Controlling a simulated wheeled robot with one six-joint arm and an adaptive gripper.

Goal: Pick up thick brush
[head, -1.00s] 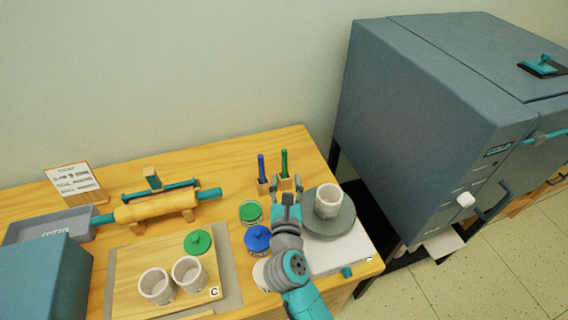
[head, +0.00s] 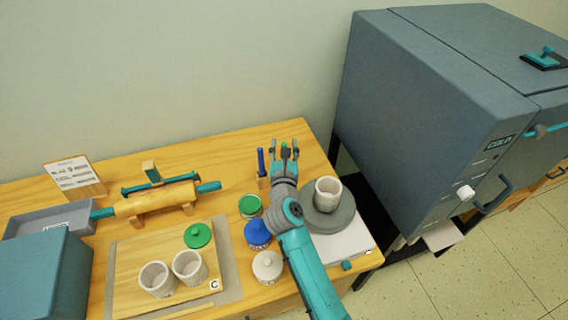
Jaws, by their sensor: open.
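Two upright brushes stand in small wooden holders near the back right of the table. The blue-handled brush (head: 261,161) is in plain view just left of my gripper. The green-handled brush (head: 284,150) shows only near its top, between my gripper's fingers; the rest of it and its holder are hidden behind my gripper. My gripper (head: 284,153) is open, its two fingers standing on either side of the green handle in the picture. I cannot tell whether they touch it. Which brush is the thick one is not clear.
A cup (head: 328,192) stands on a grey wheel (head: 345,217) right of my arm. Green (head: 249,205), blue (head: 257,233) and white (head: 267,266) jars stand left of it. Two cups (head: 188,266) sit on a board. A large kiln (head: 420,120) stands at right.

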